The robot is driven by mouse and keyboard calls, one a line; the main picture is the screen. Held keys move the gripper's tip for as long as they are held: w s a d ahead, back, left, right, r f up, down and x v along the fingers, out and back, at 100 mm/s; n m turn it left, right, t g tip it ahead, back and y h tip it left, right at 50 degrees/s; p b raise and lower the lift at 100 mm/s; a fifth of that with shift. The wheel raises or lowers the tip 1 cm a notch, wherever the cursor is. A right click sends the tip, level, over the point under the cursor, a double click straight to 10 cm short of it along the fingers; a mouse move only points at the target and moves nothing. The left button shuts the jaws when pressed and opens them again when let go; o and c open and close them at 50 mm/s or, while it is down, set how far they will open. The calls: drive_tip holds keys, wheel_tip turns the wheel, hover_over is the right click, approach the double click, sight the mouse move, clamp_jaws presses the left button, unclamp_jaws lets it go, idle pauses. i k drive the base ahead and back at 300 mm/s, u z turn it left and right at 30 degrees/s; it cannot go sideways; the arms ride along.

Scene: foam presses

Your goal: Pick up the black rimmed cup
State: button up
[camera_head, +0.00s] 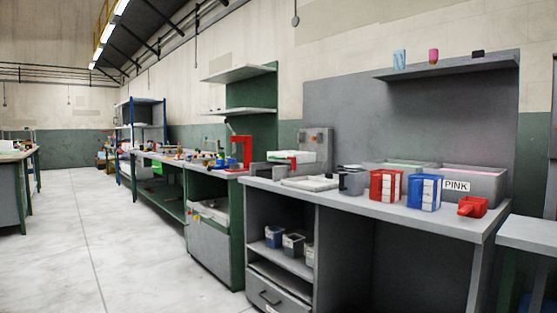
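A grey cup-like container with a dark rim (352,181) stands upright on the grey workbench (375,207), left of a red and white box (386,185). It is the closest match to a black rimmed cup on the bench top, but it is too small to be sure. My gripper is not in this view.
Right of the red box stand a blue and white box (424,192), a small red bin (472,207) and a grey bin labelled PINK (485,187). A white tray (310,183) lies to the left. A wall shelf (450,67) hangs above. Open floor (130,250) lies left.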

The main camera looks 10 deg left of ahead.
sight(350, 182)
drive_tip(key=u, duration=0.35)
drive_tip(key=k, duration=0.4)
drive_tip(key=z, duration=0.55)
drive_tip(key=i, duration=0.75)
drive_tip(key=z, duration=0.5)
drive_tip(key=i, duration=0.8)
drive_tip(key=u, duration=0.95)
drive_tip(key=i, duration=0.65)
drive_tip(key=u, duration=0.65)
